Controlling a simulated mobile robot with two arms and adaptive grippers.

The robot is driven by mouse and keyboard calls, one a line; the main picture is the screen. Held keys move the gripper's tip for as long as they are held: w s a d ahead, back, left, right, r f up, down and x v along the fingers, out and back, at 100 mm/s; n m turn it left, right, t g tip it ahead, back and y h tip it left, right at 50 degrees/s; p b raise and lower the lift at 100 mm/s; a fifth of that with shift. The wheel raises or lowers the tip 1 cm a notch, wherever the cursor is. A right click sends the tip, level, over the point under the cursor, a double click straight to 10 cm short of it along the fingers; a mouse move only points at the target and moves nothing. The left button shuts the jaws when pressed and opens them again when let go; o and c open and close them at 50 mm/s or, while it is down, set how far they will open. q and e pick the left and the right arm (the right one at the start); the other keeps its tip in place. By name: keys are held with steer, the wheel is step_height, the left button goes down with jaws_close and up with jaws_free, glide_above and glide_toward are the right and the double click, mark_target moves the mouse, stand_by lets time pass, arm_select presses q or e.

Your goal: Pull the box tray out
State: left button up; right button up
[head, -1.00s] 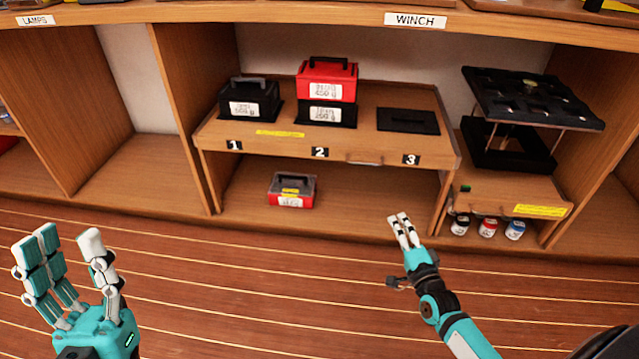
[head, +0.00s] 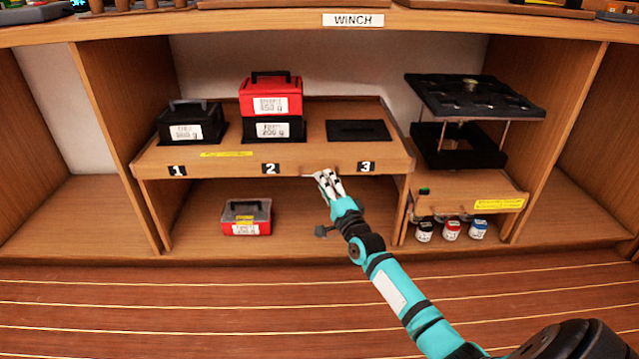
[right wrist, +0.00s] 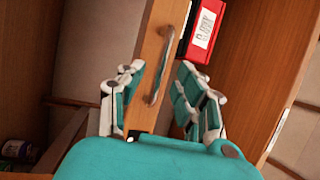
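The box tray (head: 225,160) is a wooden pull-out board with slots numbered 1, 2 and 3 on its front. It carries a black box (head: 190,122) on slot 1 and a red box (head: 270,95) stacked on another black box (head: 274,130) at slot 2. Slot 3 holds only a flat black base (head: 358,130). My right gripper (head: 326,178) is at the tray's front edge and mostly covers the handle in the head view. In the right wrist view, the metal handle (right wrist: 157,85) lies between the spread fingers of the gripper (right wrist: 162,78). My left gripper is out of view.
A red box with a clear lid (head: 246,218) sits on the shelf below the tray. To the right stand a black rack (head: 475,97) and a small wooden unit with several bottles (head: 451,230) beneath. The floor in front is clear.

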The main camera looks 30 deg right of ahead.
steer(key=shift+b+x, duration=0.55)
steer(key=shift+x, duration=1.25)
jaws_close()
